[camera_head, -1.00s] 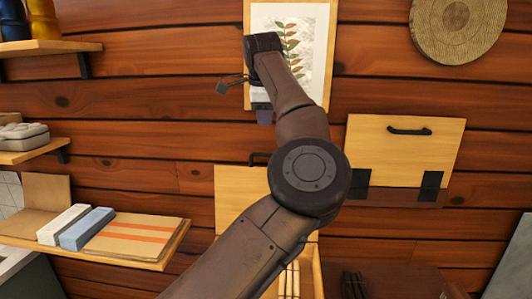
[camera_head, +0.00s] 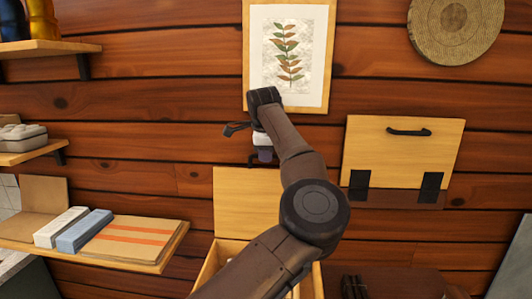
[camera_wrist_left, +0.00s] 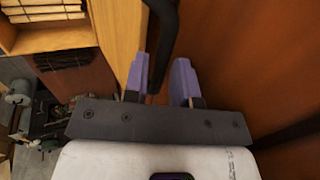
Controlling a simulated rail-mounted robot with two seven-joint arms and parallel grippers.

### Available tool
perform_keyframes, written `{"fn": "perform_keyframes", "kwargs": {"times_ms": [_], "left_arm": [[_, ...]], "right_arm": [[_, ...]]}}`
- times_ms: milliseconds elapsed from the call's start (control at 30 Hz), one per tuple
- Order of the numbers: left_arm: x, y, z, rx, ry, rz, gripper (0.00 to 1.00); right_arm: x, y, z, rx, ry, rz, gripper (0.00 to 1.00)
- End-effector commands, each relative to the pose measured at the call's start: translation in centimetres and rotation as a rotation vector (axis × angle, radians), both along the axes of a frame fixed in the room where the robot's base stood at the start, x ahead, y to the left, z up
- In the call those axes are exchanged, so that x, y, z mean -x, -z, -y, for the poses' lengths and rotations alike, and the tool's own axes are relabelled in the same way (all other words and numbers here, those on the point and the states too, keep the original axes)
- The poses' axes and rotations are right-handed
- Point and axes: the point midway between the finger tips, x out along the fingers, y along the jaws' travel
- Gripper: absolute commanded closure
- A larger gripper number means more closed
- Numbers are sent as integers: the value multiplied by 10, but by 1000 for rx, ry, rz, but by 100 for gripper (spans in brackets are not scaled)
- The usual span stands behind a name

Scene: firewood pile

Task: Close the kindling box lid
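A light-wood lid (camera_head: 245,200) stands open and upright against the plank wall, behind a light-wood box (camera_head: 207,272) partly hidden by my left arm. My left gripper (camera_head: 265,155) is at the lid's top edge, by its black handle (camera_head: 252,160). In the left wrist view the purple fingers (camera_wrist_left: 160,83) are open. The black handle (camera_wrist_left: 163,40) runs between them, with the lid panel (camera_wrist_left: 119,30) to the left. I cannot tell whether a finger touches the handle. My right gripper is not in view.
A second light-wood lid (camera_head: 403,150) with black hinges stands open at the right, above dark bundles (camera_head: 352,286). A framed leaf picture (camera_head: 290,55) hangs above my left gripper. A shelf (camera_head: 165,262) with blocks and folders sticks out at the left.

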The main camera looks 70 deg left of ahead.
Motion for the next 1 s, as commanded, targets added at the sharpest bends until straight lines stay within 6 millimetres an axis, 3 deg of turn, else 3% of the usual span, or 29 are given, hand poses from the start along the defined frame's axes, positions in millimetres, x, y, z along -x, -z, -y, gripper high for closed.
{"fn": "perform_keyframes", "kwargs": {"times_ms": [233,500,1000], "left_arm": [[0,1,0,0,0,0,75],[0,0,0,0,0,0,100],[7,2,1,-13,-10,9,100]], "right_arm": [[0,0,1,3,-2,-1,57],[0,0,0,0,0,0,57],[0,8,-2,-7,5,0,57]]}}
